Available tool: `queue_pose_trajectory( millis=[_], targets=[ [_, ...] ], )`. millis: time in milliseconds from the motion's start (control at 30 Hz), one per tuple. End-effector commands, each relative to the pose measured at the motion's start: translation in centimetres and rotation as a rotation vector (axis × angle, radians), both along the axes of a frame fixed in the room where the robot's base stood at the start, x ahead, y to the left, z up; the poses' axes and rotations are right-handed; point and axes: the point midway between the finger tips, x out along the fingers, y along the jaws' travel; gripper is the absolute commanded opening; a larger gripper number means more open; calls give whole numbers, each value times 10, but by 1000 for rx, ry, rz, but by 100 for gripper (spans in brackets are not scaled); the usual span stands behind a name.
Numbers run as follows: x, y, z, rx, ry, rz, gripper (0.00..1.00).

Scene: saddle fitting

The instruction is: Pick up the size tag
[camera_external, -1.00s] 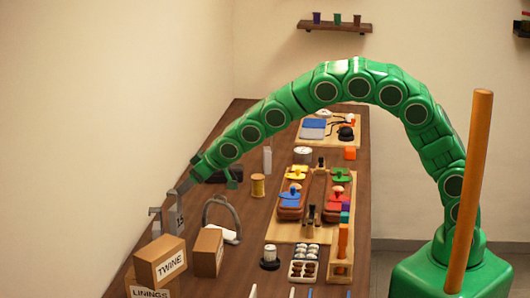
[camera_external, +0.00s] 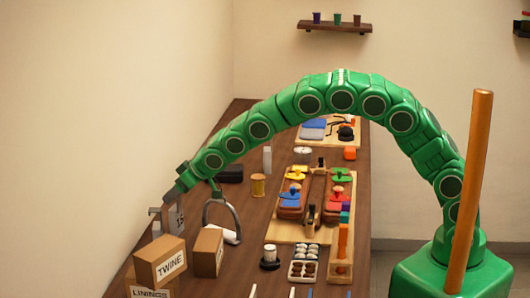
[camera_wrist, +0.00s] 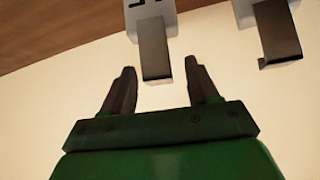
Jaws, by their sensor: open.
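A light grey size tag with dark printing (camera_external: 178,218) stands at the left edge of the bench, against the wall. In the wrist view, its pale face with part of the printing (camera_wrist: 150,14) is cut off at the top, and a grey metal tab (camera_wrist: 155,52) sticks out from it toward me. My gripper (camera_wrist: 160,66) is open, with the tip of that tab between the ends of its two dark fingers and gaps on both sides. In the external view my gripper (camera_external: 171,194) is just above the tag.
A second pale piece with a similar grey tab (camera_wrist: 277,32) is to the right of my fingers. A box labelled TWINE (camera_external: 160,262), another small box (camera_external: 208,252) and a grey stirrup-like loop (camera_external: 236,212) stand close by. The wall is directly to the left.

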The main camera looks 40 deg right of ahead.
Motion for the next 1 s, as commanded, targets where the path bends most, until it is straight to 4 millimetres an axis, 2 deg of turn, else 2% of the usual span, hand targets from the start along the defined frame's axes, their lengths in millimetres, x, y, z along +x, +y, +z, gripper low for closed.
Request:
queue_pose_trajectory(
  millis=[200, 533, 933, 1000],
  targets=[
    [12, 7, -16, -1, 3, -2, 60],
    [15, 10, -18, -1, 2, -1, 60],
    [15, 10, -18, 0, 1, -1, 0],
    [15, 10, -18, 0, 1, -1, 0]
  ],
)
